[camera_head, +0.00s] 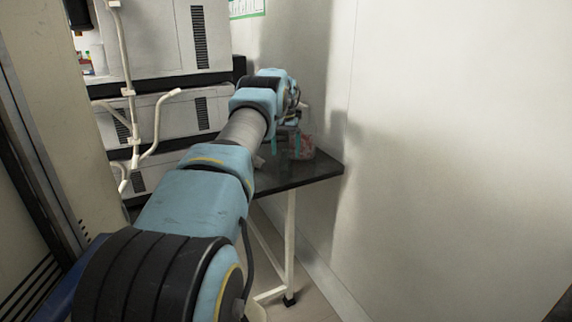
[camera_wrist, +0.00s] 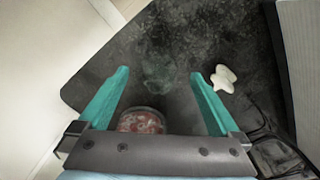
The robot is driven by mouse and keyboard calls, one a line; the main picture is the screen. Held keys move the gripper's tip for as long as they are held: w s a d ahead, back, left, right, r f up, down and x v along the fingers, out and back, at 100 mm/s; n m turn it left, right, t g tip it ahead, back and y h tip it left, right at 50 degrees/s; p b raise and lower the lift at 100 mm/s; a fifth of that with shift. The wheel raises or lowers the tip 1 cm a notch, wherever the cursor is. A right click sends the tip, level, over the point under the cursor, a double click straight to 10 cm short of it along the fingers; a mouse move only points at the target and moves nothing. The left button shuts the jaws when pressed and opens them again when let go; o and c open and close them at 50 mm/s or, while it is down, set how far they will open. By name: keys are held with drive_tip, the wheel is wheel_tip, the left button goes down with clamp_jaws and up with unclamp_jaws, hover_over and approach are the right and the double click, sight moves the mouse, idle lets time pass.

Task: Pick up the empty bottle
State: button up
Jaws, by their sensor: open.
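A clear, faintly greenish shape, seemingly the empty bottle (camera_wrist: 158,68), stands out weakly against the dark table top (camera_wrist: 95,88) in the wrist view. It lies between and slightly beyond my fingertips, with no visible contact. My gripper (camera_wrist: 159,75) is open and empty, its teal fingers pointing down towards the table. In the head view my gripper (camera_head: 284,143) is over the small dark table (camera_head: 300,174), and I cannot make out the bottle clearly there.
A round red-and-white patterned container (camera_wrist: 142,122) sits close by, partly hidden by my gripper's base. A small white object (camera_wrist: 224,78) lies beyond the right finger. A pale wall (camera_head: 450,130) borders the table. Grey stacked machines (camera_head: 165,45) stand at the left.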

sight(286, 160)
drive_tip(key=shift+f+p, duration=0.9)
drive_tip(key=shift+f, duration=1.45)
drive_tip(key=c, duration=1.5)
drive_tip(key=shift+r, duration=0.1)
